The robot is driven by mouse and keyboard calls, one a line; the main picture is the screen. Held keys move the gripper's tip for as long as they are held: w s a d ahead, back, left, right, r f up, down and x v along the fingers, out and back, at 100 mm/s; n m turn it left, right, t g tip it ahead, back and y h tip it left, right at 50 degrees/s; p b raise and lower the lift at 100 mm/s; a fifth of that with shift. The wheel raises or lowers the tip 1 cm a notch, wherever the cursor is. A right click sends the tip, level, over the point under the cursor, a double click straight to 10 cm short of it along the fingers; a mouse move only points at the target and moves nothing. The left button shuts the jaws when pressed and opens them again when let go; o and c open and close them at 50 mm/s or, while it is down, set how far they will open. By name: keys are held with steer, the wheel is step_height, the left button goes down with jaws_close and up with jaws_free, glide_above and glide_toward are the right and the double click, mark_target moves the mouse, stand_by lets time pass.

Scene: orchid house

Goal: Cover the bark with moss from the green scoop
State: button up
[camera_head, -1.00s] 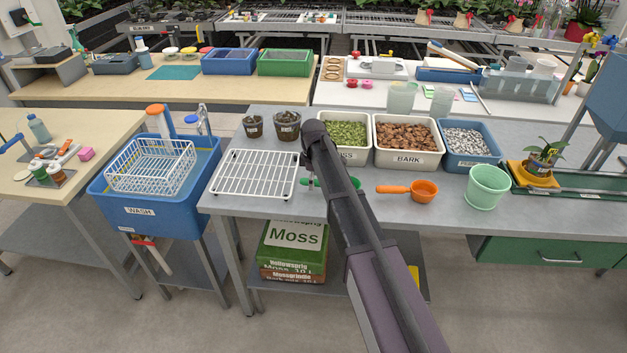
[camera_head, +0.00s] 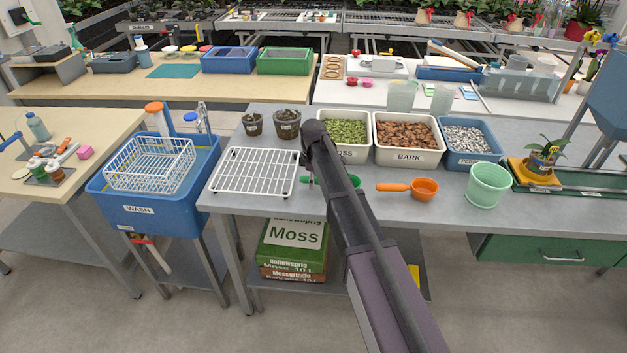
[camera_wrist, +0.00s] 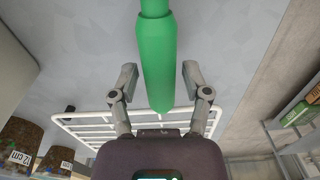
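The green scoop (camera_head: 355,181) lies on the grey bench in front of the moss tub, partly hidden behind my arm. In the wrist view its green handle (camera_wrist: 157,60) runs between the two fingers of my gripper (camera_wrist: 157,78). The fingers stand apart, with a small gap visible on each side of the handle. In the head view my arm hides the gripper. The white moss tub (camera_head: 350,154) holds green moss (camera_head: 345,131). The white tub marked BARK (camera_head: 408,157) beside it holds brown bark (camera_head: 405,135). A mint-green pot (camera_head: 487,188) stands at right; its inside looks empty.
An orange scoop (camera_head: 424,188) lies right of my arm. A white wire rack (camera_head: 254,173) lies left, with two dark-filled pots (camera_head: 286,125) behind it. A blue tub of pale stones (camera_head: 470,160) and a potted orchid on a yellow scale (camera_head: 535,178) stand right.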

jaws_close()
steer(key=shift+r, duration=0.1)
steer(key=shift+r+p, duration=2.4)
steer(key=shift+p, duration=0.15)
